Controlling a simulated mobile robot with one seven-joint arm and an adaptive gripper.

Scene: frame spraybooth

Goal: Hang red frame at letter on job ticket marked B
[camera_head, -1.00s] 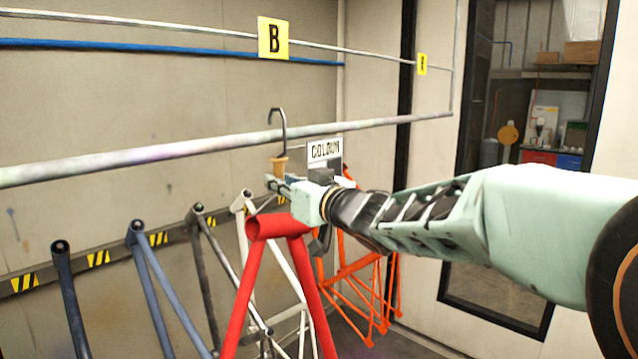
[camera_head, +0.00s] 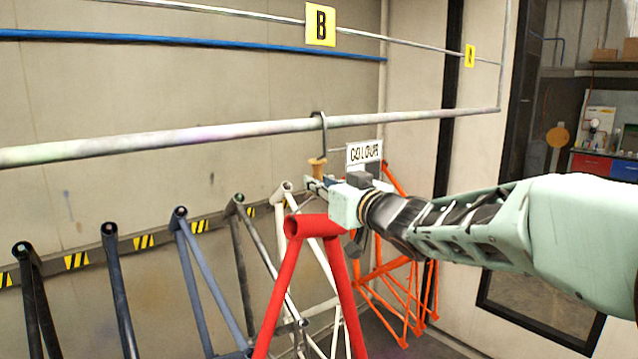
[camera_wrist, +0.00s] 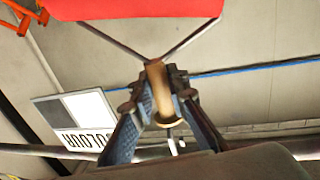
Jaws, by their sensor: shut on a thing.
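The red frame (camera_head: 310,228) hangs below my gripper (camera_head: 316,182), with its head tube toward me. My gripper is shut on the wooden handle (camera_head: 318,170) of a dark hook (camera_head: 323,125). The hook's curved top is at the horizontal rail (camera_head: 230,132), below the yellow B sign (camera_head: 320,24). I cannot tell whether the rail bears the hook's weight. In the wrist view, the fingers close around the handle (camera_wrist: 158,88), with two wires spreading to the red frame (camera_wrist: 130,8). A job ticket reading COLOUR (camera_head: 364,152) hangs beside the hook.
A second yellow sign (camera_head: 470,56) is farther right. A blue pipe (camera_head: 190,47) runs along the wall. The rail is bare to the left of the hook.

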